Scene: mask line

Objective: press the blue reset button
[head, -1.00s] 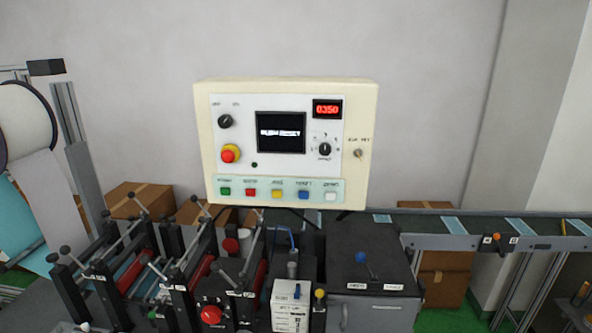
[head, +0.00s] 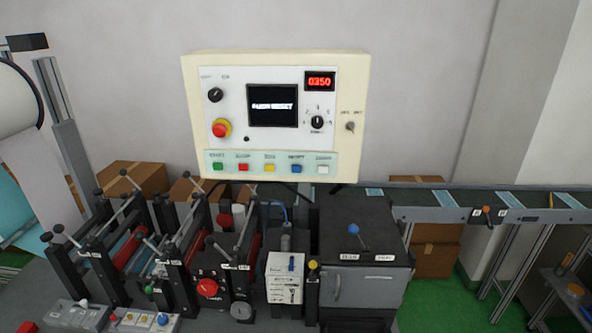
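The blue button (head: 297,169) sits in the bottom row of a cream control panel (head: 187,120) on the wall side, between a yellow button (head: 269,168) and a white button (head: 323,169). Green (head: 218,167) and red (head: 243,167) buttons are to its left. The panel's screen (head: 272,106) shows white text that seems to read "PUSH RESET". A red display (head: 320,82) reads 0350. Another small blue knob (head: 163,319) is on a low box at the bottom left. Neither of my grippers is in view.
Below the panel stands a machine with black frames, red rollers (head: 129,247) and levers. A dark cabinet (head: 361,230) with a blue-knobbed lever is at its right. A conveyor (head: 470,205) runs right. Cardboard boxes (head: 436,258) stand behind. The space before the panel is clear.

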